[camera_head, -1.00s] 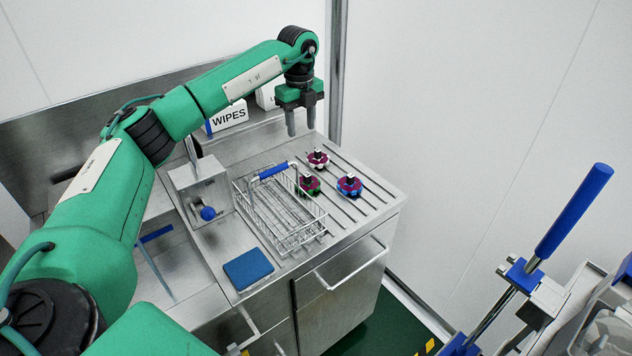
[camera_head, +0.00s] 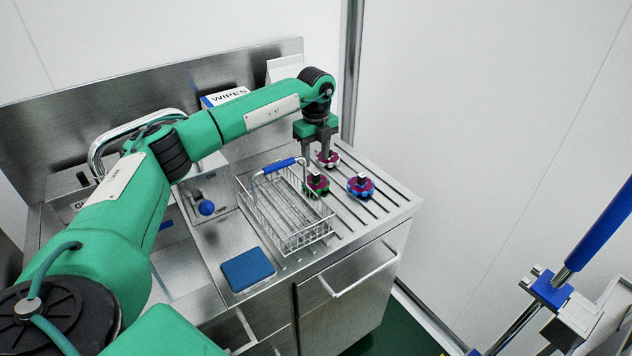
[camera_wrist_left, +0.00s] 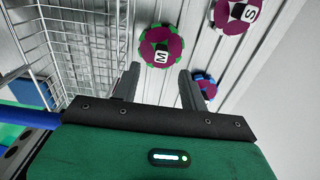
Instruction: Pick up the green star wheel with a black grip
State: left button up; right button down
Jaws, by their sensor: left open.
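The green star wheel (camera_head: 317,186) has a green scalloped edge, a purple middle and a black grip on top. It lies on the ribbed steel drainboard, right beside the wire basket. In the left wrist view the green wheel (camera_wrist_left: 161,46) shows an M label on its grip, just beyond the fingertips. My left gripper (camera_head: 316,160) points down above and slightly behind the wheel, open and empty. In the left wrist view its two fingers (camera_wrist_left: 160,72) are spread apart, with the wheel ahead of the gap. My right gripper is not in view.
A blue-edged wheel (camera_head: 360,186) lies to the right and a white-edged wheel (camera_head: 328,159) behind. The wire basket (camera_head: 290,215) with a blue handle stands close on the left. A blue sponge (camera_head: 247,270) lies in front.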

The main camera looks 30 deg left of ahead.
aim_at(316, 172)
pick_arm(q)
notch_tip(316, 172, down, 2)
notch_tip(316, 172, down, 4)
jog(key=shift+w+r+p, duration=0.1)
jog(key=shift+r+p, duration=0.05)
jog(key=shift+p, duration=0.5)
jog(key=shift+f, duration=0.5)
grip_shut()
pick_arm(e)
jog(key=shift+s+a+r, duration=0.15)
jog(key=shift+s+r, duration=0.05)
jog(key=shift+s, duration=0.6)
